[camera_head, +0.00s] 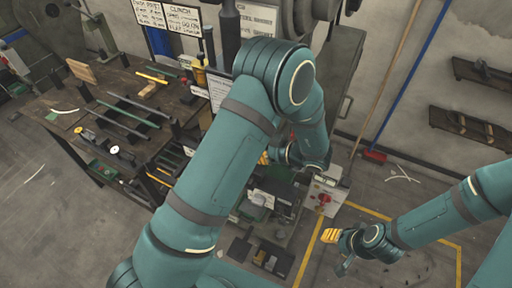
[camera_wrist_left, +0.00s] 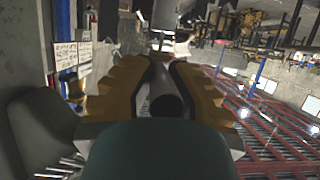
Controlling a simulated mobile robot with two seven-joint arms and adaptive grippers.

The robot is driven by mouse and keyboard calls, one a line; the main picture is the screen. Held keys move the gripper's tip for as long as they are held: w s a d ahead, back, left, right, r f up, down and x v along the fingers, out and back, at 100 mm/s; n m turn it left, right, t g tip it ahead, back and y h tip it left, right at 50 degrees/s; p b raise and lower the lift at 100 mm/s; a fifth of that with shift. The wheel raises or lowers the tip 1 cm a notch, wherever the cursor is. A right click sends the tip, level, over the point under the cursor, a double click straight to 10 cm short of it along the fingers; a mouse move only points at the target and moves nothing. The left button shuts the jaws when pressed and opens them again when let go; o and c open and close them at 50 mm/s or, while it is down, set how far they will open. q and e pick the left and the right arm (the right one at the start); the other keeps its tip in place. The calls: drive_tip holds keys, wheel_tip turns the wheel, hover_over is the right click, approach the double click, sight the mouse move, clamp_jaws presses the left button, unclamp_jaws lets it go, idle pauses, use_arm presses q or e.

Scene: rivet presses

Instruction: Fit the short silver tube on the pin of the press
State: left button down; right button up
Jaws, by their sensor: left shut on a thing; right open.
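In the left wrist view my left gripper (camera_wrist_left: 165,82) is shut on a short grey tube (camera_wrist_left: 166,100), which lies between its yellow ridged fingers and is seen nearly end-on. In the head view only a bit of yellow of my left gripper (camera_head: 264,157) shows; my arm hides the rest and the tube. The press (camera_head: 258,199) stands low in the middle, partly behind my left arm. I cannot make out its pin for certain. My right gripper (camera_head: 336,248) is open and empty, above the floor right of the press.
A control box (camera_head: 326,190) with a red button is beside the press. A dark workbench (camera_head: 50,104) with rods and tools stands at the left. Several silver pieces (camera_wrist_left: 65,166) show low in the left wrist view. Wall shelves (camera_head: 470,128) hang at the right. Floor around my right gripper is mostly clear.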

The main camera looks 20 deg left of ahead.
use_arm(q)
drive_tip(key=shift+f+b, duration=0.5)
drive_tip(key=shift+f, duration=0.65)
drive_tip(key=c, duration=1)
unclamp_jaws()
drive_tip(key=v, duration=1.2)
drive_tip(key=shift+d, duration=0.1)
